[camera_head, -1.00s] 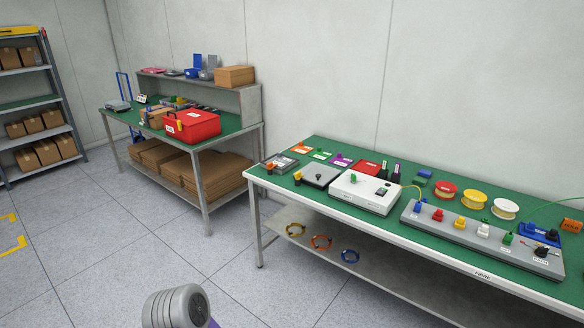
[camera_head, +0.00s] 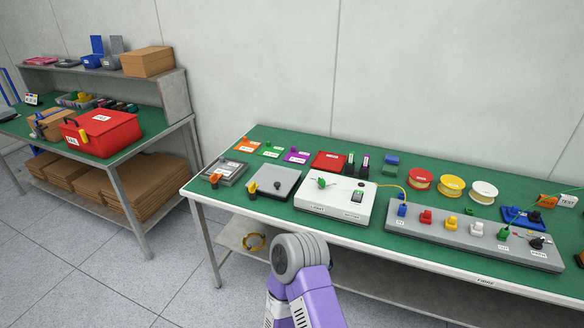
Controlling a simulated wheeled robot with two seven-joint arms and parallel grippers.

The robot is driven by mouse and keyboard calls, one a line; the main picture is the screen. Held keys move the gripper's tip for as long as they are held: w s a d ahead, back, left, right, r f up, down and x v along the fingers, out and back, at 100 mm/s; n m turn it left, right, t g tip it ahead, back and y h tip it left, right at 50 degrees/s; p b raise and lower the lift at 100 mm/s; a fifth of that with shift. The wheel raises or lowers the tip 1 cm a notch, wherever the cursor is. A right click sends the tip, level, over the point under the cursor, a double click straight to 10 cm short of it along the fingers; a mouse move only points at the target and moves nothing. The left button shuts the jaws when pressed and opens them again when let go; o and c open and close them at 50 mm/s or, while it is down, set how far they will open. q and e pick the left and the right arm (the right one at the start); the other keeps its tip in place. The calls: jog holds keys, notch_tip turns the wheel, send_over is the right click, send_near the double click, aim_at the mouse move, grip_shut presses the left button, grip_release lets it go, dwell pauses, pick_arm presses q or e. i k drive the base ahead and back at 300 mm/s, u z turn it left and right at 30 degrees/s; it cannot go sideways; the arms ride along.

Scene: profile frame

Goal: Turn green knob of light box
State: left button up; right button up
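The light box is a white box (camera_head: 359,212) with lettering on its front edge, standing on the green-topped table in the head view. A green knob (camera_head: 322,183) sits on the left of its top, and a small dark panel is on the right. A yellow cable leaves its right side. A purple and grey arm link of mine rises at the bottom middle, in front of the table's edge. Neither gripper shows in the view.
Left of the light box are a grey box (camera_head: 283,181) with an orange-yellow knob and a smaller grey device (camera_head: 224,171). Right of it is a long grey panel (camera_head: 460,238) with several coloured connectors. Spools (camera_head: 452,185) stand behind. A second bench (camera_head: 150,137) with a red toolbox is at the left.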

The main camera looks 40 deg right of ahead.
aim_at(321, 181)
jog(key=z, duration=0.55)
jog(key=i, duration=1.1)
jog(key=z, duration=1.05)
